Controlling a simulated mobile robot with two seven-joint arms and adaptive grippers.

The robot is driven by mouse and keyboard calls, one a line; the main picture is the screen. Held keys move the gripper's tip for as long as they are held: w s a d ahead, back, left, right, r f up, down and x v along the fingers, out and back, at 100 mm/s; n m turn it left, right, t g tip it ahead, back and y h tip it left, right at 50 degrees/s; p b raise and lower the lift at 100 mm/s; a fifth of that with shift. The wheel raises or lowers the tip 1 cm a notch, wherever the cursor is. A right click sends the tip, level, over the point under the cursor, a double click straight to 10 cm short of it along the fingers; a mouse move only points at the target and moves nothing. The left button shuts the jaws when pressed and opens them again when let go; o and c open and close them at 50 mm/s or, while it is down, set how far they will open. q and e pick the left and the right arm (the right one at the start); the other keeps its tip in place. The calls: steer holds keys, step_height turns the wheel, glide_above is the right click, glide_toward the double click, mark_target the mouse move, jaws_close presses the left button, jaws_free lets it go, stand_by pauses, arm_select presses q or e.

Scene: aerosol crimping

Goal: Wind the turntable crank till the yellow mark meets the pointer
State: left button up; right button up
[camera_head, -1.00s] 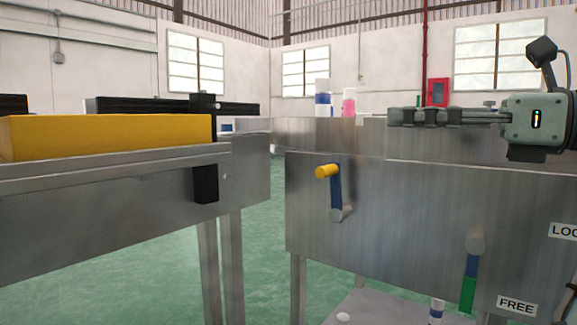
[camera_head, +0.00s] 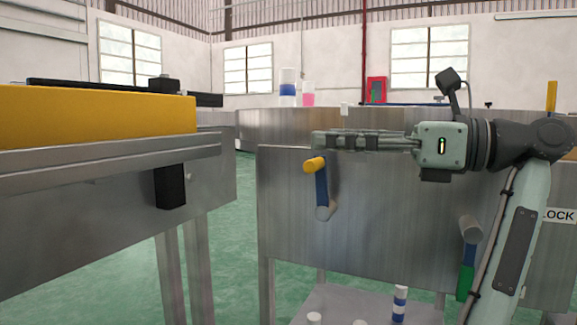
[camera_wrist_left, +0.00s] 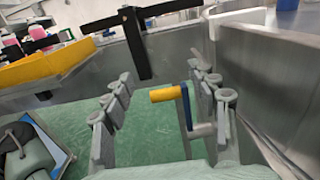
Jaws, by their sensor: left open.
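The crank shows on the front of the steel bench, with a yellow handle (camera_head: 315,164), a blue arm (camera_head: 321,188) and a grey hub (camera_head: 325,213). The handle is at the top, above the hub. My left gripper (camera_head: 318,140) is open and appears just above the handle in the head view. In the left wrist view the yellow handle (camera_wrist_left: 163,95) and blue arm (camera_wrist_left: 186,107) show between the spread fingers, with nothing gripped. I cannot make out the yellow mark or the pointer for certain. My right gripper is not in view.
A green-handled lever (camera_head: 465,282) hangs at the bench's right, near a LOCK label (camera_head: 559,215). A blue-banded can (camera_head: 288,88) and a pink one (camera_head: 308,93) stand on top. A side table with a yellow block (camera_head: 100,120) is at left, across a floor gap.

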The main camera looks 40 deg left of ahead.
mark_target(320, 166)
arm_select(q)
steer(key=f, duration=0.4)
steer(key=shift+a+b, duration=0.2)
steer(key=shift+b, duration=0.2)
steer(key=x, duration=0.7)
steer(key=shift+s+a+r+b, duration=0.1)
steer(key=shift+r+b, duration=0.2)
steer(key=shift+b, duration=0.1)
steer(key=shift+f, duration=0.1)
jaws_close()
